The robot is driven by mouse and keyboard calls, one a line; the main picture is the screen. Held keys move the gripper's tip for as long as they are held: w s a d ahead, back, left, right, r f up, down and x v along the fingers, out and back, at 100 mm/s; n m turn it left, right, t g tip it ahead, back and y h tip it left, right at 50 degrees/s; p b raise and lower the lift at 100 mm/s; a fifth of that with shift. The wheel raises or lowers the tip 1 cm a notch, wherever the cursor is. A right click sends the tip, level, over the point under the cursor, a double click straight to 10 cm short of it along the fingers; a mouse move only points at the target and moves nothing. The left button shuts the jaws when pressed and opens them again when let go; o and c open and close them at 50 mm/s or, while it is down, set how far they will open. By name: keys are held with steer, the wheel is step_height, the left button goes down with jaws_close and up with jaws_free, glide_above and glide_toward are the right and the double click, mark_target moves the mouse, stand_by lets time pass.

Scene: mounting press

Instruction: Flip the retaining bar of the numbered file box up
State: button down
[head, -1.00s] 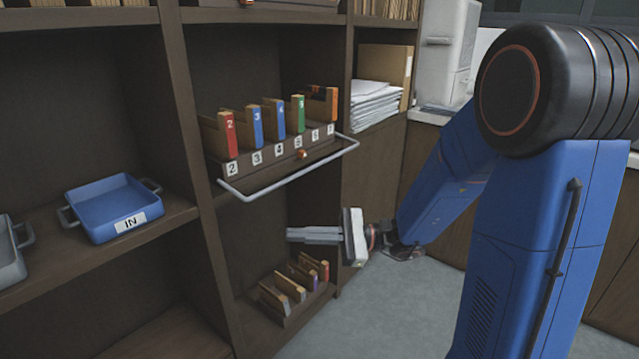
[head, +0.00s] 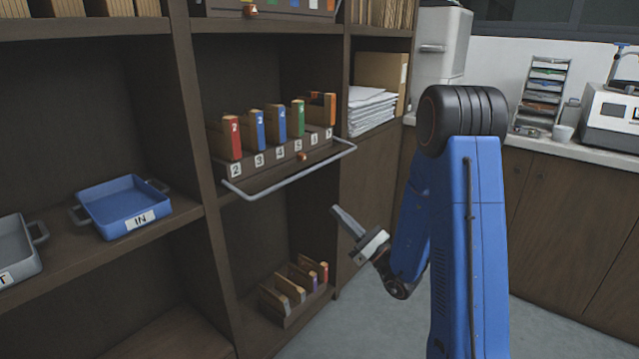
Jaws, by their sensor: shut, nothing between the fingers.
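The numbered file box (head: 270,161) stands on the middle shelf, with number labels along its front and several coloured folders upright in it. Its grey retaining bar (head: 290,178) is down, standing out in front of the box and below its labels. My gripper (head: 337,212) is shut and empty. It is in front of the shelf, below and right of the bar's middle, apart from the bar. Its fingers point up and to the left.
A blue IN tray (head: 122,207) and a grey tray (head: 14,254) sit on the shelf to the left. A smaller file box (head: 293,312) stands below. White papers (head: 371,112) lie to the right. A dark upright divider (head: 197,130) borders the box's bay.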

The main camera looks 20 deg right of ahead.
stand_by(0.3)
steer(key=w+a+r, duration=0.4)
steer(key=w+r, duration=0.2)
steer(key=r, duration=0.3)
steer(key=shift+a, duration=0.2)
steer(key=shift+d+r, duration=0.1)
steer(key=shift+d, duration=0.05)
stand_by(0.6)
